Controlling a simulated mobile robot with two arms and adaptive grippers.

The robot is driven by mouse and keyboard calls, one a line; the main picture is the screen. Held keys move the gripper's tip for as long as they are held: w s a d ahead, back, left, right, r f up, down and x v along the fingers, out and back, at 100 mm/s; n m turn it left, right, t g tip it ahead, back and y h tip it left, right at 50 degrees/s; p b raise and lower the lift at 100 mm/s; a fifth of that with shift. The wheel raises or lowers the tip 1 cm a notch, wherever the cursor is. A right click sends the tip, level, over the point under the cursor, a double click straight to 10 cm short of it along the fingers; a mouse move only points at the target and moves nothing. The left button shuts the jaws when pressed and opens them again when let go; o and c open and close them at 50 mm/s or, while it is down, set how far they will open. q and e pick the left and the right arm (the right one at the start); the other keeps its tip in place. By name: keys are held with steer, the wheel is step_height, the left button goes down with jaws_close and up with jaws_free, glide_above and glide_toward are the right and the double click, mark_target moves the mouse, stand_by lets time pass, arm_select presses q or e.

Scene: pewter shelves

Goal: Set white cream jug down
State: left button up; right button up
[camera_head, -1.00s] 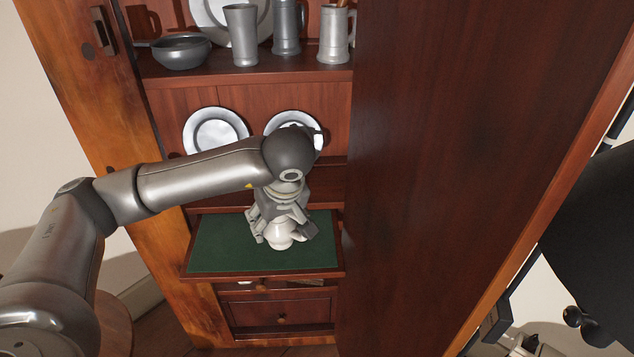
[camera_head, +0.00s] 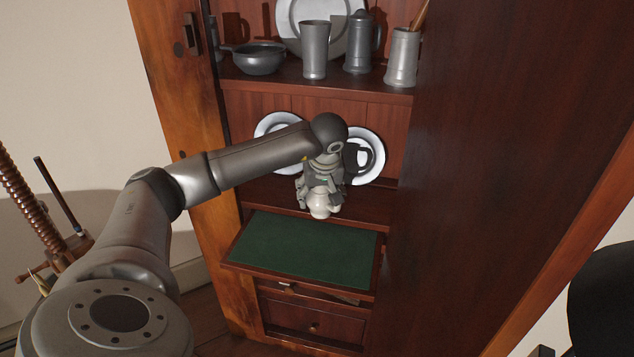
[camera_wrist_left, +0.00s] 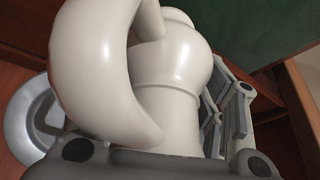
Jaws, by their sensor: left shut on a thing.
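The white cream jug (camera_head: 320,207) is held by my left gripper (camera_head: 321,192), whose fingers close around it. In the head view the jug appears against the back edge of the green-lined pull-out board (camera_head: 305,250), in front of the lower shelf; no contact beneath it is visible. In the left wrist view the jug (camera_wrist_left: 175,65) fills the middle, with its big curved handle towards the left and gripper fingers on its right side. The green lining also shows there (camera_wrist_left: 262,28). My right gripper is not in view.
Two pewter plates (camera_head: 271,125) (camera_head: 372,157) stand against the cabinet back, behind my arm. A pan (camera_head: 258,60), tankards (camera_head: 314,50) and a large plate fill the shelf above. A tall wooden panel (camera_head: 480,180) bounds the right. The green board is bare.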

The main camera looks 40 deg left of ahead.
arm_select(q)
steer(key=w+a, duration=0.2)
steer(key=a, duration=0.1)
steer(key=shift+w+a, duration=0.1)
steer(key=shift+w, duration=0.25)
steer(key=shift+w+a, duration=1)
steer(key=shift+a, duration=0.2)
steer(key=shift+f, duration=0.75)
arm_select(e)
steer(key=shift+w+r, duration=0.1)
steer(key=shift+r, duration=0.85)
arm_select(q)
steer(key=shift+s, duration=0.1)
steer(key=o, duration=1.2)
steer(key=shift+f, duration=0.15)
steer(key=shift+c, duration=0.2)
